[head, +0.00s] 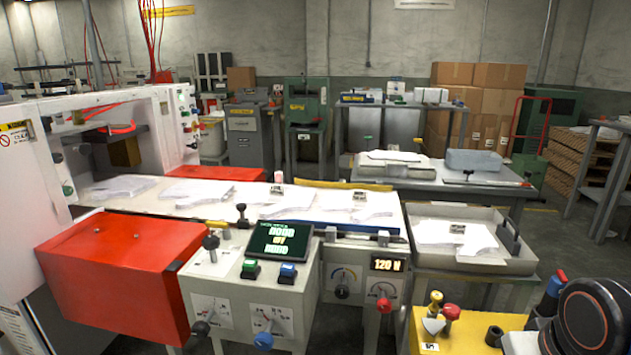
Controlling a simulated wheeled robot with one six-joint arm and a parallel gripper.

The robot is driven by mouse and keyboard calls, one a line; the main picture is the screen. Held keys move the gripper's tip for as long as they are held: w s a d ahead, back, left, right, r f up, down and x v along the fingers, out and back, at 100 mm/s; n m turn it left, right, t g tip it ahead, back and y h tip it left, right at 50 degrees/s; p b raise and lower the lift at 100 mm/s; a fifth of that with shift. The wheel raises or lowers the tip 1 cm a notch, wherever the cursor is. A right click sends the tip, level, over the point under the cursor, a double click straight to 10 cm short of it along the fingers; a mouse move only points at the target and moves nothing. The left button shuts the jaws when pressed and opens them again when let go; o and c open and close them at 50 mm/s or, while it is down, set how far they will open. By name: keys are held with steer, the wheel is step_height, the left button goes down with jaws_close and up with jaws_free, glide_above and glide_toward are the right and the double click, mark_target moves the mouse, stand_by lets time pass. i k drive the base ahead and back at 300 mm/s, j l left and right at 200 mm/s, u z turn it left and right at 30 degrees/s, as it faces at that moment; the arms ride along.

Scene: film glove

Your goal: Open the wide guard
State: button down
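A large red box-shaped cover (125,270) sits at the near left of the long white machine, beside the control box. Its front is closed and it has a black knob-ended lever (211,243) by its right side. A second, lower red cover (208,172) lies across the far side of the machine bed. I cannot tell for sure which of these is the wide guard. My gripper is not in view; only a dark rounded part of my arm with an orange ring shows at the bottom right.
A grey control box (250,290) with a display, buttons and levers stands in front. White film sheets lie on the machine bed (235,211). A tray (480,262) stands right of it, and a yellow surface (470,335) with knobs is near. Floor shows at the right.

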mark_target(160, 242)
steer(key=u, duration=1.5)
